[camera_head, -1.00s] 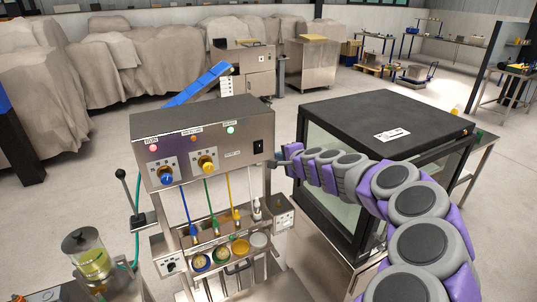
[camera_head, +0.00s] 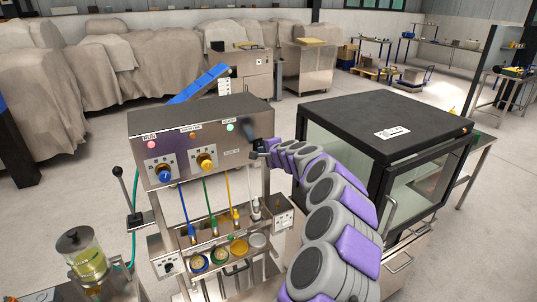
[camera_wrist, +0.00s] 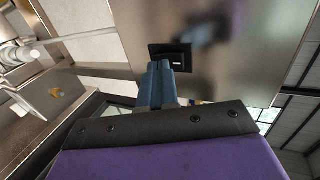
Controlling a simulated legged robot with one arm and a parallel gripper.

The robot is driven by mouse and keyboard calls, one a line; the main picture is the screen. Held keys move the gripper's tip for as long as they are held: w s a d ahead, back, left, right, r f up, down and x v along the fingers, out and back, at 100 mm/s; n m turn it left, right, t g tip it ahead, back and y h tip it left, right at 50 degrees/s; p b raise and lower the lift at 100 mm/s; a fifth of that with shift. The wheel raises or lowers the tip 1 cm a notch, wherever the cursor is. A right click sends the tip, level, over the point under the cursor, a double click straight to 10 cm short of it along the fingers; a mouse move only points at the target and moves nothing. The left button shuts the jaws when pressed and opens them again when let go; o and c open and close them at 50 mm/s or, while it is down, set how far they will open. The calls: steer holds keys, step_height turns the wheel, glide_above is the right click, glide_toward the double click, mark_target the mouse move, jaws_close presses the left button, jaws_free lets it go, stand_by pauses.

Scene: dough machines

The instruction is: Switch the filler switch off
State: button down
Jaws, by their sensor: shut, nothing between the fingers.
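A steel control box (camera_head: 205,150) stands at centre left in the head view, with lamps and blue and yellow knobs on its front. A black switch (camera_head: 257,143) sits at the right end of that front, partly hidden by my gripper. In the wrist view the black switch (camera_wrist: 180,60) shows a dark rocker with a small white mark. My gripper (camera_head: 255,155) is at the switch's lower part; its blue fingertips (camera_wrist: 162,68) are shut and empty, overlapping the switch's lower left edge. I cannot tell whether they touch it or which way the rocker is tipped.
A black-topped glass cabinet (camera_head: 385,135) stands close to the right of my arm. Coloured hoses and small cups (camera_head: 220,254) are below the control box. A lever (camera_head: 118,172) and a clear hopper (camera_head: 85,252) stand at left. Open floor lies behind.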

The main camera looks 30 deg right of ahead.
steer(key=shift+w+d+f, duration=0.2)
steer(key=shift+w, duration=0.2)
steer(key=shift+w+d+f, duration=0.15)
steer(key=shift+w+d, duration=0.05)
steer(key=shift+w, duration=0.15)
steer(key=shift+a, duration=0.15)
steer(key=shift+w+f+b, duration=0.1)
steer(key=shift+b, duration=0.2)
steer(key=shift+a+f, duration=0.15)
steer(key=shift+r, duration=0.2)
